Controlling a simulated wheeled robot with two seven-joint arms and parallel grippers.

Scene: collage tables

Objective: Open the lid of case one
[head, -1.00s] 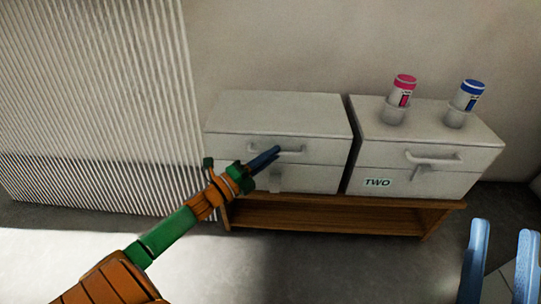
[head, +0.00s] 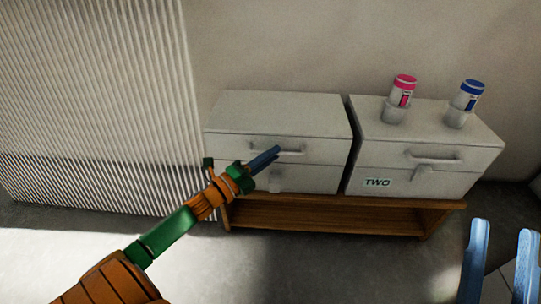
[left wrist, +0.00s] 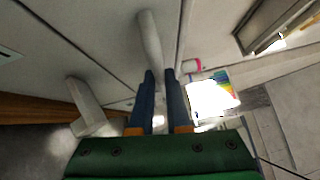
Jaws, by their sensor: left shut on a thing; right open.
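Case one (head: 232,146) is the plain grey-white box on the left in the head view, next to the case marked TWO. Its lid (head: 280,110) is down. My left gripper (head: 277,152) reaches its front and is shut on the lid's bar handle (head: 297,152). In the left wrist view the handle (left wrist: 149,38) runs down between the fingertips (left wrist: 161,78). A latch tab (head: 276,178) sits on the front below the handle; it also shows in the left wrist view (left wrist: 88,105). My right gripper (head: 500,262) is open and empty at the lower right.
Case two (head: 470,183) stands close on the right, with a pink-capped bottle (head: 404,90) and a blue-capped bottle (head: 467,95) in holders on top. Both cases rest on a low wooden bench (head: 300,215). A ribbed panel (head: 95,100) is at the left.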

